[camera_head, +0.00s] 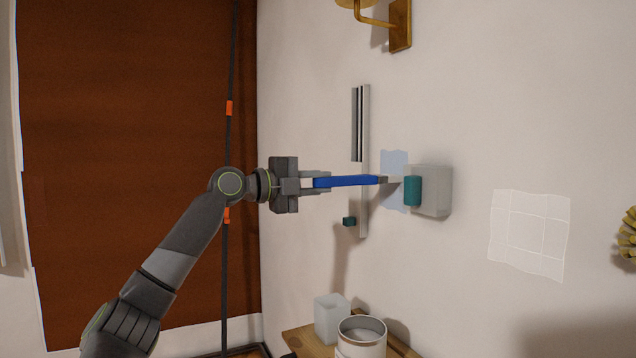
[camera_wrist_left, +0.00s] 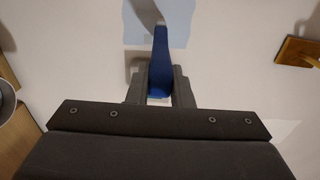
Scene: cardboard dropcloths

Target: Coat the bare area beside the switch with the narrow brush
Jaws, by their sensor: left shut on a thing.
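My left gripper (camera_head: 318,182) is shut on the blue handle of the narrow brush (camera_head: 345,181). The brush lies nearly level and points right, its pale tip in front of a pale blue wall patch (camera_head: 394,159). I cannot tell whether the tip touches the wall. The patch is beside the switch, a grey box (camera_head: 435,190) with a teal front (camera_head: 412,190). The brush partly covers the patch. The left wrist view shows the blue handle (camera_wrist_left: 161,50) between the fingers (camera_wrist_left: 160,88) and the patch (camera_wrist_left: 180,18) beyond. My right gripper is out of view.
A grey vertical strip (camera_head: 364,210) with a small teal block (camera_head: 349,221) is on the wall left of the patch. A white gridded patch (camera_head: 528,234) is to the right. A can (camera_head: 361,343) and a white cup (camera_head: 331,318) stand on a wooden surface (camera_head: 300,338) below.

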